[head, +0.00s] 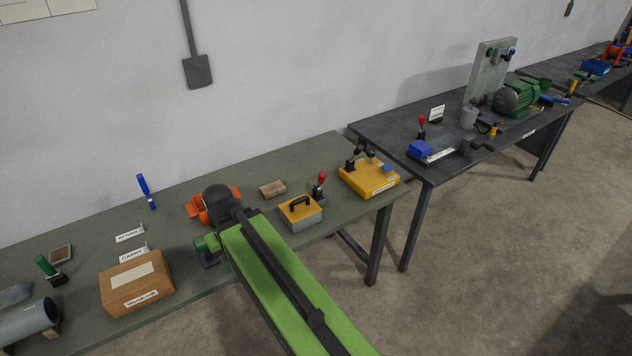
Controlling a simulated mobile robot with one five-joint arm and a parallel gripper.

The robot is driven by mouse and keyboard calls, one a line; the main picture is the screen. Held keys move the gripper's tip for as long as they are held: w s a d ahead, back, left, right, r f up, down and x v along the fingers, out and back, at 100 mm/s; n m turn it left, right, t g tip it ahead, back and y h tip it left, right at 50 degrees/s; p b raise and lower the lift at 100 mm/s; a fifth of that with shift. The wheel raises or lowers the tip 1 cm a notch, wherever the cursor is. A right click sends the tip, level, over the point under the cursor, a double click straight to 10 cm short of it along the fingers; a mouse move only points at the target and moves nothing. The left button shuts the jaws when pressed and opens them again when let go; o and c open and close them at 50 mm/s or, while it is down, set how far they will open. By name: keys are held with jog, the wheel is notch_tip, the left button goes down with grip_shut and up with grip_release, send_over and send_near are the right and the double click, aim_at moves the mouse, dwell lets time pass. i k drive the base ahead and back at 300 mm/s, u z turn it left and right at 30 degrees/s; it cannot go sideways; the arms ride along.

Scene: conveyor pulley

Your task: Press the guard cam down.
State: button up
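No part is plainly labelled as the guard cam, and I cannot tell which one it is. A yellow-topped grey box with a black handle (300,211) stands on the green-grey bench. A red-knobbed lever (320,186) stands upright just behind its right side.
A yellow base with dark fittings (370,182) stands at the right end of the bench (180,215). A cardboard box (137,284) and a grey cylinder (28,322) are at left. A dark bench (385,133) with a green motor (516,97) stands beyond. Floor at right is clear.

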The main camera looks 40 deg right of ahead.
aim_at(322, 176)
jog(key=z, duration=0.05)
jog(key=i, duration=0.8)
jog(key=u, duration=0.2)
jog(key=k, duration=0.85)
jog(key=z, duration=0.2)
jog(key=i, duration=0.95)
jog(key=u, duration=0.1)
